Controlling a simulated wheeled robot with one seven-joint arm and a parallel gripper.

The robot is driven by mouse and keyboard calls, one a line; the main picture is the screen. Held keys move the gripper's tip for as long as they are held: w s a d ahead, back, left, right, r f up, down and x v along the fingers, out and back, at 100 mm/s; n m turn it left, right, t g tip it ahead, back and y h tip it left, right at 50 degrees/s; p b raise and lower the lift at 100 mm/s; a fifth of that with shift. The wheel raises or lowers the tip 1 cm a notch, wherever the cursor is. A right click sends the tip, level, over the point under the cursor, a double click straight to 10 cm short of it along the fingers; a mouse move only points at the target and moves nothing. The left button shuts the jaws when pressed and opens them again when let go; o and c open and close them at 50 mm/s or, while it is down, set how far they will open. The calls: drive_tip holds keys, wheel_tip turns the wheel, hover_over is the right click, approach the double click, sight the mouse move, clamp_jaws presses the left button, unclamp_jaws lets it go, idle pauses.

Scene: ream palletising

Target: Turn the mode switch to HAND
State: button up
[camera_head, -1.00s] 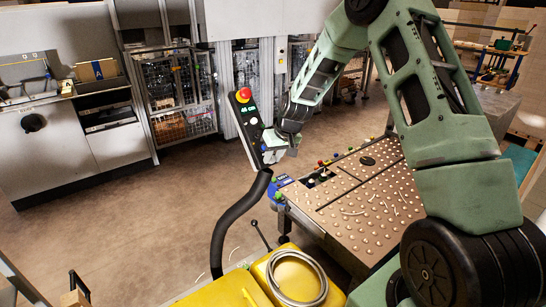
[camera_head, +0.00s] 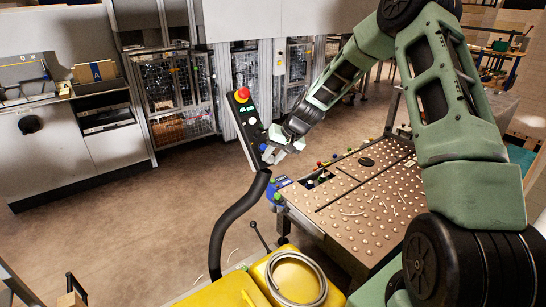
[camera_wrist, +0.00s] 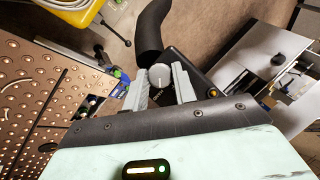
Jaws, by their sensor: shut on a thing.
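The black control panel (camera_head: 246,118) stands on a curved black post in the head view, with a red mushroom button (camera_head: 243,94) at its top and green and white elements below. My gripper (camera_head: 267,151) is at the panel's lower end. In the wrist view a round pale grey knob, the mode switch (camera_wrist: 160,74), sits between the two fingers of my gripper (camera_wrist: 161,82), which is shut on it. In the head view my gripper hides the knob. The lettering around it is too small to read, so I cannot tell which position it points to.
A table with a studded copper-coloured top (camera_head: 365,190) stands right of the panel, with coloured buttons along its edge. A yellow cover (camera_head: 215,294) with a coiled grey hose (camera_head: 297,279) is in front. Bare floor (camera_head: 130,215) lies to the left.

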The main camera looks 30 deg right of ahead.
drive_tip(key=o, duration=1)
drive_tip(key=v, duration=1.7)
drive_tip(key=shift+r+p, duration=0.15)
drive_tip(key=shift+p, duration=0.15)
drive_tip(key=shift+s+d, duration=0.1)
